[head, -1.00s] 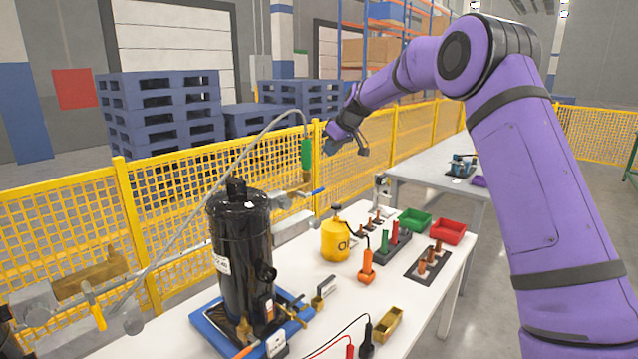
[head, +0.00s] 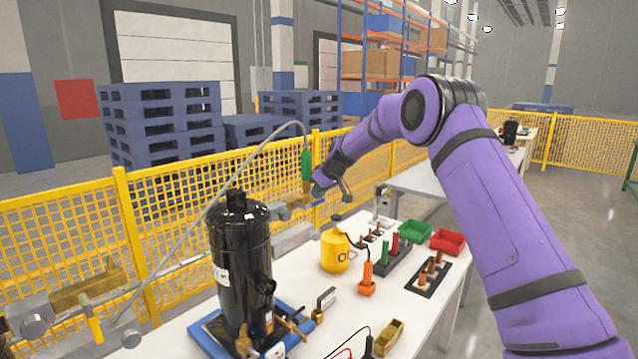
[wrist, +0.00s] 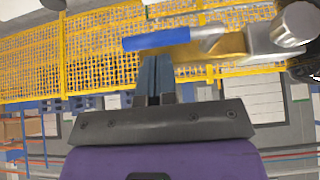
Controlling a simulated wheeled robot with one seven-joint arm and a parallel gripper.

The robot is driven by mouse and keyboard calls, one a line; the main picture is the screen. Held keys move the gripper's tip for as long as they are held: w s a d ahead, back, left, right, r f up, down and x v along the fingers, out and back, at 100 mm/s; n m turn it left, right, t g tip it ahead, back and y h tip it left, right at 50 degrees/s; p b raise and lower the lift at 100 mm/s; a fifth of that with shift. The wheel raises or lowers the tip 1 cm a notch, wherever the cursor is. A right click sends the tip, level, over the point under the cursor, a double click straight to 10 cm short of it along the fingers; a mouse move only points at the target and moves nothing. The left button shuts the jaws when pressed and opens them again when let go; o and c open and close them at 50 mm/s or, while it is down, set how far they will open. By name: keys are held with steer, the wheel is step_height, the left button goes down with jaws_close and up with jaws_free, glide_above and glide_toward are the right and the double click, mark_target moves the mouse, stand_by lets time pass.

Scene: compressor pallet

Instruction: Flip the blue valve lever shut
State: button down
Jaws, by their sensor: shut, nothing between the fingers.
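The blue valve lever (wrist: 157,39) lies across the upper middle of the wrist view, its grey metal neck running right to the brass valve body (wrist: 232,45). The lever extends roughly in line with that body. In the head view the lever (head: 318,203) is a small blue strip beside my gripper (head: 317,190), partly hidden. My gripper (wrist: 155,60) is shut and empty, its fingertips close to the lever's lower edge in the wrist view. I cannot tell whether they touch.
A black compressor (head: 240,265) stands on a blue base at the front left. A grey hose (head: 225,195) with a green sleeve (head: 306,164) arches near my gripper. A yellow bottle (head: 335,251) stands on the white table. A yellow mesh fence (head: 190,215) runs behind.

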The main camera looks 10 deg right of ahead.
steer(key=shift+s+f, duration=0.1)
steer(key=shift+f, duration=0.2)
